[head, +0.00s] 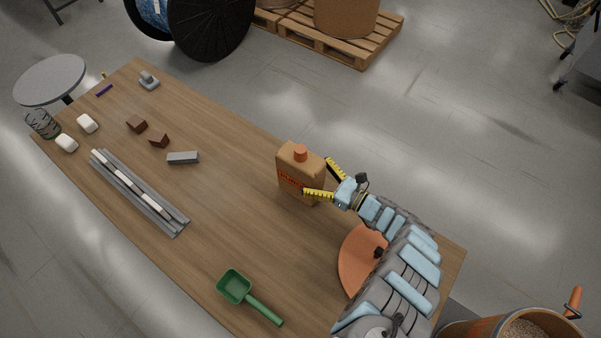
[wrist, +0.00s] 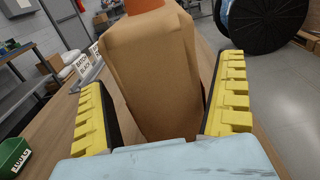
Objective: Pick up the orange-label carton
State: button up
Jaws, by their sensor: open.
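The orange-label carton (head: 290,178) is a tan, bottle-shaped container with an orange cap and orange print on its side. It stands upright on the wooden table. My gripper (head: 318,176) is open at its right side, with one yellow finger in front of the carton and one behind. In the wrist view the carton (wrist: 152,75) stands between the two yellow fingers of my gripper (wrist: 165,105), with gaps visible on both sides. Its cap is cut off at the top of that view, and its printed side is not seen there.
The table (head: 235,215) also holds a green scoop (head: 236,287), an orange disc (head: 355,262) beside my arm, a grey block (head: 183,158), brown blocks (head: 137,125) and grey rails (head: 135,190). A pellet drum (head: 520,325) stands at the lower right. Table space left of the carton is clear.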

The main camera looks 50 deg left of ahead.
jog(key=shift+s+a, duration=0.1)
jog(key=shift+a, duration=0.4)
jog(key=c, duration=1.2)
jog(key=shift+r, duration=0.1)
